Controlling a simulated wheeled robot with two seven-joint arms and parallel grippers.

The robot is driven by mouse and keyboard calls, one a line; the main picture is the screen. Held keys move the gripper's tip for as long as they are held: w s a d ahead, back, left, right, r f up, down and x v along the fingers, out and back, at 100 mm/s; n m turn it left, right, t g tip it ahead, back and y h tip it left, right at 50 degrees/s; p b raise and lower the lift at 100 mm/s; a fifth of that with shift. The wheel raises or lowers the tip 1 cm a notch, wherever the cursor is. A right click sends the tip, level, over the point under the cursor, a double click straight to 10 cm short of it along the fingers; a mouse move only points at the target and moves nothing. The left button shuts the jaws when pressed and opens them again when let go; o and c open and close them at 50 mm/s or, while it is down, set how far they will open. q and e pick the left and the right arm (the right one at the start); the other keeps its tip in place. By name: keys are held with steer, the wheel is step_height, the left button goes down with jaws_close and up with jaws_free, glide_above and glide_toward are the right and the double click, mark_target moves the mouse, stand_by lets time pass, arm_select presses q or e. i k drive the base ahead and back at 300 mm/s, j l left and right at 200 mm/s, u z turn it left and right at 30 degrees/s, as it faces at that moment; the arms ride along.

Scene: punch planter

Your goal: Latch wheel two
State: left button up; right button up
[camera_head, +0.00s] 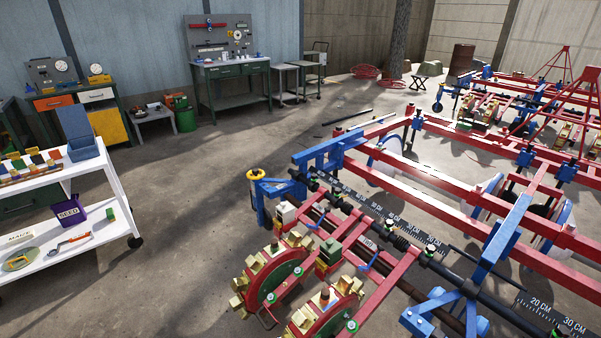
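The red and blue punch planter (440,185) fills the right side. Two red punch wheels with brass-coloured cups stand at its near end: one wheel (277,278) is nearer the left, and the other wheel (325,314) is lower and partly cut off by the bottom edge. Each hangs on red arms from the dark bar (400,238) with centimetre marks. A small blue lever (368,262) shows by the arms behind the lower wheel. I cannot tell which wheel is number two, or whether any latch is closed. Neither of my grippers is in view.
A white cart (100,190) at the left holds a purple seed box (71,213), a blue bin and small tools. Green workbenches (235,85) line the back wall. The concrete floor (185,215) between cart and planter is clear. More planter frames stand at the far right.

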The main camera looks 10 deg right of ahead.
mark_target(362, 269)
steer(key=i+l+z, duration=0.1)
steer(key=z, duration=0.25)
steer(key=i+z, duration=0.15)
steer(key=z, duration=0.2)
steer(key=i+l+z, duration=0.1)
steer(key=z, duration=0.25)
steer(key=i, duration=0.05)
